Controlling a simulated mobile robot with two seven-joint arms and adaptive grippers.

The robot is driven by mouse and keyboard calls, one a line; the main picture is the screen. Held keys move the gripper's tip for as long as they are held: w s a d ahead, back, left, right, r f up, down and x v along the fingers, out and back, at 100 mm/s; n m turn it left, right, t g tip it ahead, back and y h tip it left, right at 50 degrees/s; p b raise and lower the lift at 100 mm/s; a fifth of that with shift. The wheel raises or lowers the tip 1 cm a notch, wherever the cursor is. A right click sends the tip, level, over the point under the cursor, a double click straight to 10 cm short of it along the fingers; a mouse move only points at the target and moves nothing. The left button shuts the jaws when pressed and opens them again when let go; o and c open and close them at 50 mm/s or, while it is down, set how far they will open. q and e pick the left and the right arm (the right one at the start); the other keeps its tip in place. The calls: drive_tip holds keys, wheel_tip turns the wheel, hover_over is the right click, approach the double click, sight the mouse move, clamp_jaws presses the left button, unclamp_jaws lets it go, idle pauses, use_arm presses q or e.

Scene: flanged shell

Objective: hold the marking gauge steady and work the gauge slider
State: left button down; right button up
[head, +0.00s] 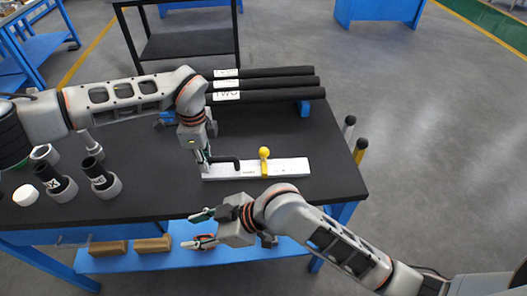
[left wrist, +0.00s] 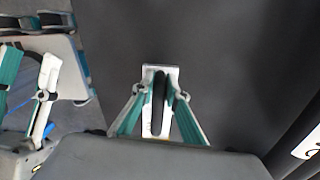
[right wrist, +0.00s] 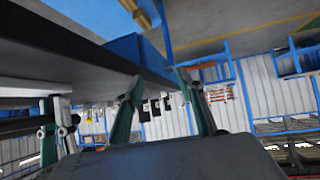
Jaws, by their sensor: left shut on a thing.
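The marking gauge is a long white bar (head: 230,171) lying on the dark tabletop. A black handle (head: 225,162) rises near its left end. The gauge slider, with a yellow ball knob (head: 264,153), stands right of the bar's middle. My left gripper (head: 206,160) is shut on the black handle; the left wrist view shows the handle (left wrist: 158,90) between its fingertips, with the bar's white end (left wrist: 160,69) beyond. My right gripper (head: 200,229) is open and empty off the table's front edge, left of and nearer than the slider. Its spread fingers show in the right wrist view (right wrist: 158,95).
Black tubes (head: 265,83) with white labels lie at the back of the table. Dark-topped sockets (head: 100,180) and a white cap (head: 26,195) stand at the left. Tan blocks (head: 152,244) lie on the blue lower shelf (head: 120,263). The tabletop right of the gauge is clear.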

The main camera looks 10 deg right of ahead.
sight(264, 150)
drive_tip(key=w+d+r+n+h, duration=0.1)
drive_tip(key=w+d, duration=0.1)
drive_tip(key=w, duration=0.1)
drive_tip(key=w+d+r+n+h, duration=0.1)
drive_tip(key=w+d+h, duration=0.1)
drive_tip(key=w+d, duration=0.1)
drive_tip(key=w+d+r+g+h, duration=0.1)
drive_tip(key=w+d+h, duration=0.1)
drive_tip(key=d, duration=0.1)
drive_tip(key=shift+w+d+r+n, duration=0.1)
drive_tip(key=shift+w+r+n, duration=0.15)
drive_tip(key=shift+w+n, duration=0.15)
drive_tip(key=w+d+r+n+t+h, duration=0.1)
drive_tip(key=w+d+r+h, duration=0.4)
drive_tip(key=w+d+r, duration=0.5)
drive_tip(key=f, duration=0.3)
drive_tip(key=w+f, duration=0.1)
drive_tip(key=f, duration=0.3)
drive_tip(key=w+f, duration=0.1)
drive_tip(key=f, duration=0.2)
drive_tip(key=shift+d+f, duration=0.3)
drive_tip(key=shift+d, duration=0.05)
